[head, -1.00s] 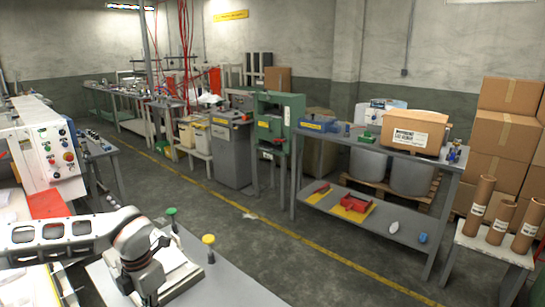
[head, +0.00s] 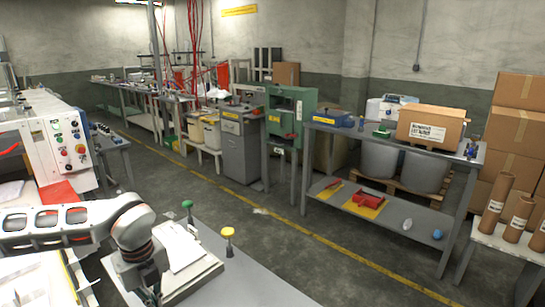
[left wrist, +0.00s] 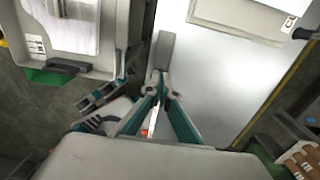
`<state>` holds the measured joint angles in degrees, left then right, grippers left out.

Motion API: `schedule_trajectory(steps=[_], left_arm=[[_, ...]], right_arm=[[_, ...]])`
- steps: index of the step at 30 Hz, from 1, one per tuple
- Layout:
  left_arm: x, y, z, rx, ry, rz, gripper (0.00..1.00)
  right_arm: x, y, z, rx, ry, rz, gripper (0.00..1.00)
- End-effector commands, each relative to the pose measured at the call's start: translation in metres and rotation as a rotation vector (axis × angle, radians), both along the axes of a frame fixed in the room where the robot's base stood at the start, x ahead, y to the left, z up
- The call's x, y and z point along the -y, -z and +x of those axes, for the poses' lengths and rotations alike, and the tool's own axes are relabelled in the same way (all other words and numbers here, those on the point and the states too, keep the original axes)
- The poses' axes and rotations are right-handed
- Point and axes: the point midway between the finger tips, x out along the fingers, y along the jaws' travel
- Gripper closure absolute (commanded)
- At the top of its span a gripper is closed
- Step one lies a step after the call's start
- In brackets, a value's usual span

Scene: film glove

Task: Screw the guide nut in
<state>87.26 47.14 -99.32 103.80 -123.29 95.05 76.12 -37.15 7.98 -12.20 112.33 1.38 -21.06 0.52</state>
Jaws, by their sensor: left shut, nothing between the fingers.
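I cannot pick out a guide nut in either view. A green knob (head: 187,205) and a yellow knob (head: 228,233) stand upright on short posts at a grey table near the bottom of the head view. My left arm reaches in from the left over this table, beside a board with white papers (head: 188,252). In the left wrist view my left gripper (left wrist: 161,52) is shut and empty, its fingers pressed together over a pale grey surface (left wrist: 215,75). My right gripper is in neither view.
A white machine with a button panel (head: 71,144) stands at the left. A grey shelf table (head: 375,220) with a red tool (head: 368,199) and a cardboard box (head: 431,125) stands right. Cardboard tubes (head: 517,220) are at the far right. The floor between is open.

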Motion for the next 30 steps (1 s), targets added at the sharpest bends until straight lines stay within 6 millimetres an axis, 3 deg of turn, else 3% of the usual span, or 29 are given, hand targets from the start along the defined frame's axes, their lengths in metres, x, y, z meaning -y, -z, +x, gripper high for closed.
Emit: schedule_trajectory(steps=[8, 21, 30], left_arm=[[0.000, 0.015, -0.001, -0.002, -0.015, 0.001, 1.00], [0.000, 0.064, -0.001, -0.002, -0.013, 0.001, 1.00], [0.000, 0.070, 0.000, 0.000, -0.013, 0.000, 1.00]], right_arm=[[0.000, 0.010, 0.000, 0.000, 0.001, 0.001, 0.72], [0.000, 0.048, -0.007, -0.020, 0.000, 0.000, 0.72], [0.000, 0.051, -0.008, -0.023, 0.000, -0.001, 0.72]])
